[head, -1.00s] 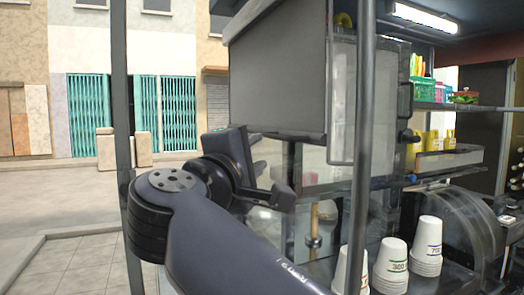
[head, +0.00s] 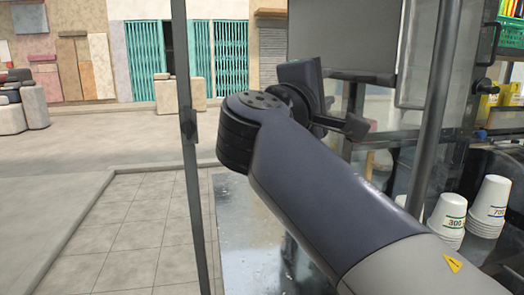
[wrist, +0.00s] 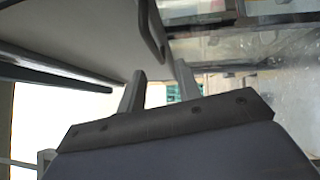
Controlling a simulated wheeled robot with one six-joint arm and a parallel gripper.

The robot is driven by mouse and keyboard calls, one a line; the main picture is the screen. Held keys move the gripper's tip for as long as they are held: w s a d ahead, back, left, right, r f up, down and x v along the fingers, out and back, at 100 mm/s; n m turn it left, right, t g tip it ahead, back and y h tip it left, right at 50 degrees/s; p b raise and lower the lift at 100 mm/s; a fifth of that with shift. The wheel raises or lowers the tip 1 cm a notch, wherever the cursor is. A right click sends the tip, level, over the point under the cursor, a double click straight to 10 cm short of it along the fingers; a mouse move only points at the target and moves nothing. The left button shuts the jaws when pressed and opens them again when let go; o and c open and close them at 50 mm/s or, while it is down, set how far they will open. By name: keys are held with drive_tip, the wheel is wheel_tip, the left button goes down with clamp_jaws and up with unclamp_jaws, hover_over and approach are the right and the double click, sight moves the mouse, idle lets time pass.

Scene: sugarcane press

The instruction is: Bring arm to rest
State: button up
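My arm (head: 310,185) reaches from the lower right up to the middle of the head view, bent at a dark round joint. My gripper (wrist: 160,72) shows in the wrist view as two grey fingers with a gap between them. It is open and nothing shows between the fingers. In the head view the wrist end is beside the stall, in front of a large grey panel (head: 345,38), and the fingers are partly hidden. The same view shows no object held.
A thin post (head: 188,140) stands left of my arm and a thicker post (head: 435,110) right of it. Stacked paper cups (head: 447,216) stand at lower right, near the arm. A metal surface (head: 240,240) lies below the arm. Open pavement (head: 90,180) lies to the left.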

drive_tip(key=x, duration=0.7)
drive_tip(key=shift+p, duration=0.35)
drive_tip(key=shift+r, duration=0.15)
drive_tip(key=shift+d, duration=0.15)
